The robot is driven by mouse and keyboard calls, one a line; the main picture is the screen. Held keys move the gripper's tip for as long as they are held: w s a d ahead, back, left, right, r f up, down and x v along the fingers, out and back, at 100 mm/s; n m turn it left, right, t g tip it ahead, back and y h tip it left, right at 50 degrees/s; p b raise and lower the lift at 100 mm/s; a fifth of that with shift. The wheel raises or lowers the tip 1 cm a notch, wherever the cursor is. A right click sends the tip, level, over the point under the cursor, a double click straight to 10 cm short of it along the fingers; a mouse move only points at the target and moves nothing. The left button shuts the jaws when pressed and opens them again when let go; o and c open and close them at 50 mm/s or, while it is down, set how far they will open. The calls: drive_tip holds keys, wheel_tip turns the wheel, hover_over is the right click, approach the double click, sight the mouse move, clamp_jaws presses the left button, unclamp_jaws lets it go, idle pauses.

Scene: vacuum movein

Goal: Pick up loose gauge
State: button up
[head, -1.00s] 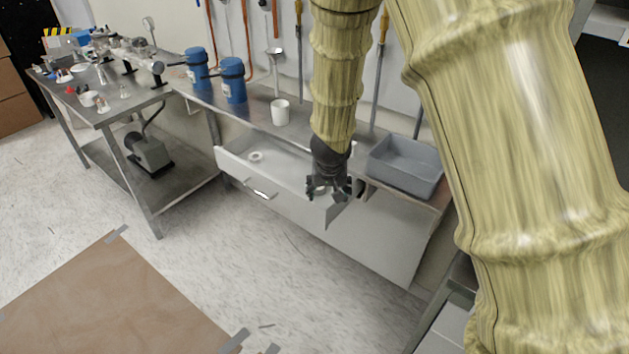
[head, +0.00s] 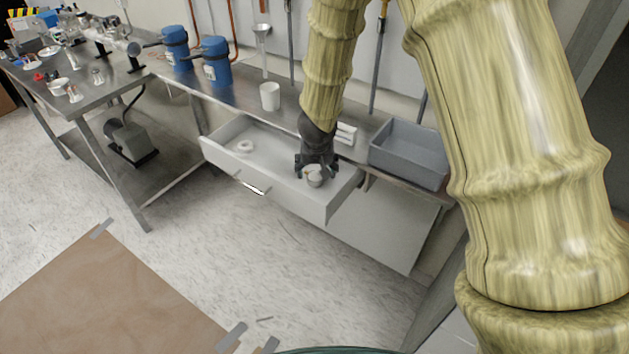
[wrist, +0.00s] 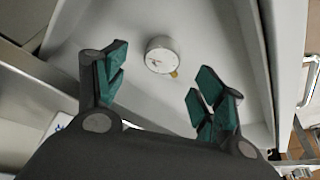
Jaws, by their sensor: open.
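The loose gauge (wrist: 160,57) is a small round gauge with a white dial and a brass-coloured stub. It lies in the open white drawer (wrist: 205,25), and in the head view the gauge (head: 314,180) is near the drawer's right end. My gripper (head: 316,168) is over that part of the drawer. In the wrist view my gripper (wrist: 157,78) is open, with its green-padded fingers apart. The gauge appears between and slightly beyond the fingertips, not held.
A white ring-shaped item (head: 243,146) lies at the drawer's left end. The drawer walls stand around the gauge. A grey bin (head: 408,155), a white cup (head: 270,96) and blue containers (head: 216,62) stand on the bench above. Open floor lies in front.

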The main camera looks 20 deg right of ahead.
sight(316, 176)
drive_tip(key=shift+s+f, duration=0.1)
drive_tip(key=x, duration=0.2)
drive_tip(key=b+x, duration=0.1)
drive_tip(key=x, duration=0.1)
drive_tip(key=shift+w+f, duration=0.3)
drive_tip(key=shift+w, duration=0.1)
drive_tip(key=c, duration=1.1)
